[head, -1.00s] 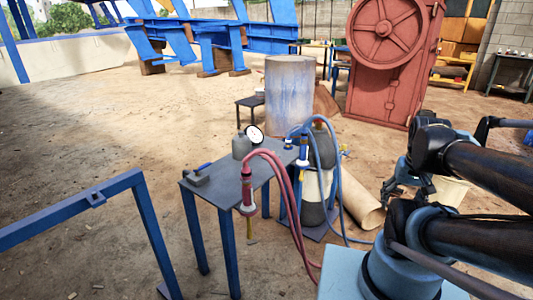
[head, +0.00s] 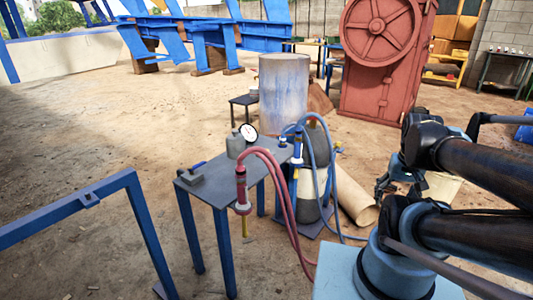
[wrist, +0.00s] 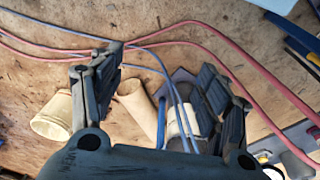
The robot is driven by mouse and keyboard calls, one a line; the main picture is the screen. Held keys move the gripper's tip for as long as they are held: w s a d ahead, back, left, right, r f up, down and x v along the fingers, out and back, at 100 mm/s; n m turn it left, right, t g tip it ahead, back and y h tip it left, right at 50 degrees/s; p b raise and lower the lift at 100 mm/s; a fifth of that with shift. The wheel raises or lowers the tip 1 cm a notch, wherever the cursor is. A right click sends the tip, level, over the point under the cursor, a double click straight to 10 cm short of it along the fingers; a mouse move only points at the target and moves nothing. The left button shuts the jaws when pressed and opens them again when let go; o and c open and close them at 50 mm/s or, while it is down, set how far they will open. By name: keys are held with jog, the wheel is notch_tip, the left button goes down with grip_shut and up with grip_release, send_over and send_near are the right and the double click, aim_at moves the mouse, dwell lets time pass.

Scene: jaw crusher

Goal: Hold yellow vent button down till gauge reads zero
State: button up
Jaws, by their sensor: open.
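The round white-faced gauge (head: 248,131) stands at the back of the dark grey table (head: 222,183), beside a grey rounded body (head: 235,146). Its needle is too small to read. I cannot make out a yellow vent button for certain in either view. In the head view, my gripper (head: 384,188) is right of the table and the hoses, clear of the gauge. In the wrist view, my gripper (wrist: 158,90) has its two dark fingers wide apart with nothing held between them. A white round dial (wrist: 262,156), possibly the gauge, shows at the lower right.
Red hoses (head: 285,200) and blue hoses (head: 330,160) loop between the table and my gripper. A gas cylinder (head: 310,205) and a tan roll (head: 355,195) stand or lie there. A blue frame (head: 130,185) is at left. Bare ground lies beyond.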

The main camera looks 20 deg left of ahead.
grip_shut()
dwell(1.4)
